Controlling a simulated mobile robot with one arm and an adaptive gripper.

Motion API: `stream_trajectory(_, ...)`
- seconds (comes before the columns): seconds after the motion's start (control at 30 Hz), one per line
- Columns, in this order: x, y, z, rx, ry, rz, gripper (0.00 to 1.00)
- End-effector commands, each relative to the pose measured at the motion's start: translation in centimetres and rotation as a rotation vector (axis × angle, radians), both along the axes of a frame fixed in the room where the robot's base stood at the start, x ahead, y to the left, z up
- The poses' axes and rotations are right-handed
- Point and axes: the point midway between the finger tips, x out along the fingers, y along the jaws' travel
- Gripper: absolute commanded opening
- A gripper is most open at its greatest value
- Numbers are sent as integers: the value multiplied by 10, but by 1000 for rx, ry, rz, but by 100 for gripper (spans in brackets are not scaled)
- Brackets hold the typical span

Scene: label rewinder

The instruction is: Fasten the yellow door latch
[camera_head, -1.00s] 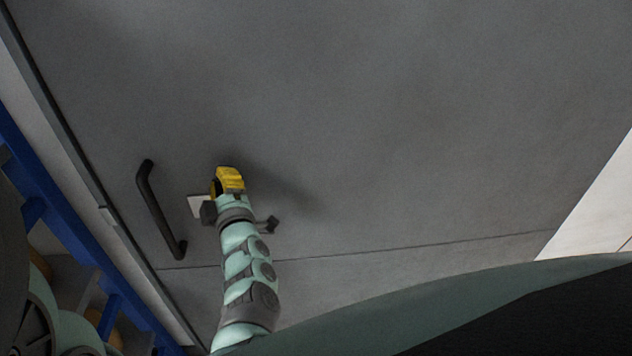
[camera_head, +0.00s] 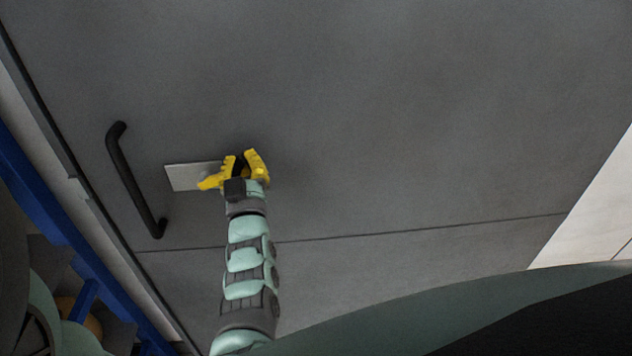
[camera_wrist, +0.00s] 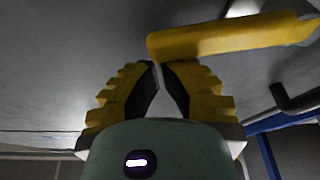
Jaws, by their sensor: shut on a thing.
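The yellow door latch (camera_wrist: 235,40) shows in the wrist view as a yellow bar just past my fingertips, reaching from near the tips to the right edge. In the head view its end (camera_head: 211,181) lies over a pale metal plate (camera_head: 180,177) on the grey door. My gripper (camera_head: 243,160) has yellow, ridged fingers and is at the plate's right end. In the wrist view the fingertips of my gripper (camera_wrist: 160,68) are close together by the latch's left end, shut on it. The exact contact and the latch's pivot are hidden.
A black door handle (camera_head: 136,182) stands out from the door, left of the plate. It also shows at the right of the wrist view (camera_wrist: 295,102). A blue frame (camera_head: 60,240) stands at the lower left. The door surface right of my gripper is clear.

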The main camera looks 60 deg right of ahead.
Motion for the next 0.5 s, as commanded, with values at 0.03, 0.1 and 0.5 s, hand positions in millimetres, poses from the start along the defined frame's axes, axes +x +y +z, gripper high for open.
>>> stream_trajectory(0.03, -3, -2, -7, 26, -31, -5, 0)
stream_trajectory(0.1, -5, -4, -12, 62, -71, -4, 0)
stream_trajectory(0.5, -11, -9, -29, 183, -213, -4, 0)
